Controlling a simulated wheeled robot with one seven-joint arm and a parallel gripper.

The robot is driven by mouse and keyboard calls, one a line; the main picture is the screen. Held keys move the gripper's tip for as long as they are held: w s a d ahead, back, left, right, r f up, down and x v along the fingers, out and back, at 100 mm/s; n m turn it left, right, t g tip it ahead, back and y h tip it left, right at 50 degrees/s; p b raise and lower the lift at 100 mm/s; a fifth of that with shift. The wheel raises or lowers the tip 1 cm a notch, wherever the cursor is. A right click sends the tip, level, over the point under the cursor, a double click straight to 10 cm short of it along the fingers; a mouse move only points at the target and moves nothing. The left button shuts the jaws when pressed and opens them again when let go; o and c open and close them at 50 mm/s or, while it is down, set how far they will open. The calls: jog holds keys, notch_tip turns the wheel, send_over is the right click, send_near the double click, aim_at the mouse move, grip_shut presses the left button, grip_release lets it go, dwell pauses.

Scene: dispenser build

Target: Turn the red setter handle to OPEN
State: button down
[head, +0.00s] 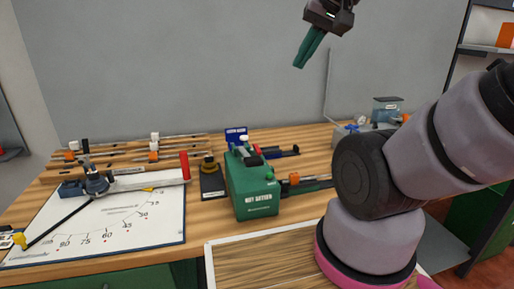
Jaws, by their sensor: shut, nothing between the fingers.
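A green box (252,194) with white lettering, too small to read surely, stands mid-bench. A larger upright red grip (185,166) stands at the right end of a metal bar over the white angle board. I cannot tell which red part is the setter handle, and no OPEN mark is legible. My gripper (299,65) is high against the wall, above and right of the green box. Its green fingers are shut, empty and clear of everything.
The white board (150,228) with a degree scale and pivoting tool covers the left bench. Several rods and clamps (155,148) lie behind it. A black block (212,184) and a blue sign (236,134) are near the green box. A white-edged wooden tray (230,262) is in front.

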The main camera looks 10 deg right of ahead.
jog(key=n, duration=0.1)
jog(key=n+g+h, duration=0.4)
jog(key=n+g, duration=0.2)
jog(key=n, duration=0.9)
send_over(257, 152)
jog(key=s+a, duration=0.1)
jog(key=s+a+x, duration=0.1)
jog(key=a+x, duration=0.1)
jog(key=x, duration=0.9)
jog(key=w+a+f+n+g+h, duration=0.1)
jog(key=w+a+f+n+h, duration=0.1)
jog(key=a+f+n, duration=0.3)
notch_tip(257, 152, down, 2)
jog(key=shift+w+f+n, duration=0.15)
jog(key=shift+w+n, duration=0.25)
jog(key=shift+n, duration=0.2)
jog(key=shift+f, duration=0.1)
jog(key=x, duration=0.9)
jog(key=shift+s+d+f, duration=0.1)
jog(key=shift+d+f, duration=0.2)
jog(key=shift+f, duration=0.05)
